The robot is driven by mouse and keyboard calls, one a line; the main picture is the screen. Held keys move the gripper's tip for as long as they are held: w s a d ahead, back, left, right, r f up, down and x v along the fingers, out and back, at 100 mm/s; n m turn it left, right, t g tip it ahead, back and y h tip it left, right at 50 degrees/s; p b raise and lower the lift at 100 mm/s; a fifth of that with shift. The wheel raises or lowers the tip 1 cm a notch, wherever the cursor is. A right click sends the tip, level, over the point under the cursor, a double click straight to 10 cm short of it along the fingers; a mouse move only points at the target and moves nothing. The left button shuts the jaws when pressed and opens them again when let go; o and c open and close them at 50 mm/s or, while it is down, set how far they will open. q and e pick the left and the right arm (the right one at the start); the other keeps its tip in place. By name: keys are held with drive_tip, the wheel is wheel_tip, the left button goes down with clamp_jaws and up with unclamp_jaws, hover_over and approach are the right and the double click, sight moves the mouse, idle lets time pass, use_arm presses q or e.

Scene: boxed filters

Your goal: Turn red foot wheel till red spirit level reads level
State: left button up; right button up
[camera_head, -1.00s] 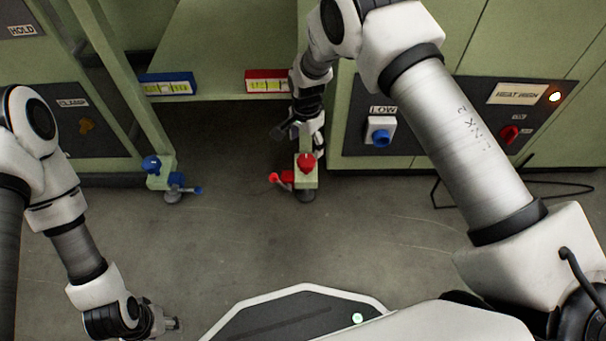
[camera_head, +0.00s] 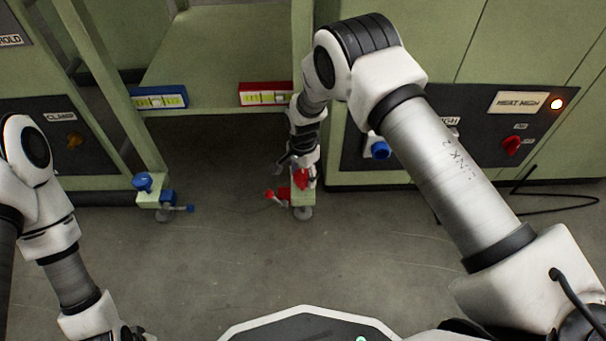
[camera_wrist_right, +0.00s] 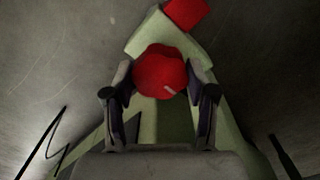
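The red foot wheel (camera_head: 301,178) is a lobed knob on top of a pale green foot at the bottom of the frame's right leg. In the right wrist view the red foot wheel (camera_wrist_right: 160,72) sits between the two fingers of my right gripper (camera_wrist_right: 160,90). The fingers look spread on either side of it; contact is not clear. In the head view my right gripper (camera_head: 303,165) is over the wheel and partly hides it. The red spirit level (camera_head: 266,88) lies on the shelf edge; its bubble is too small to read. My left gripper (camera_head: 132,334) is cut off at the bottom edge.
A red lever (camera_head: 275,195) sticks out left of the red wheel's foot. A blue spirit level (camera_head: 158,90) and a blue foot wheel (camera_head: 142,182) are at the left. A panel with a blue knob (camera_head: 379,149) and a red knob (camera_head: 511,145) is at right. The floor in front is clear.

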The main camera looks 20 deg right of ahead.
idle(0.3)
drive_tip(key=n+p, duration=0.2)
drive_tip(key=shift+r+p, duration=0.15)
drive_tip(key=shift+p, duration=0.15)
drive_tip(key=n+p, duration=0.2)
drive_tip(key=shift+n, duration=0.3)
drive_tip(key=n+p, duration=0.2)
drive_tip(key=n, duration=0.1)
drive_tip(key=shift+n, duration=0.3)
drive_tip(key=n+p, duration=0.2)
drive_tip(key=n, duration=0.1)
drive_tip(key=shift+n, duration=0.3)
drive_tip(key=n+p, duration=0.1)
drive_tip(key=n, duration=0.5)
drive_tip(key=shift+p, duration=0.35)
drive_tip(key=n, duration=0.4)
drive_tip(key=shift+p, duration=0.3)
drive_tip(key=shift+f+n, duration=0.2)
drive_tip(key=shift+n, duration=1.3)
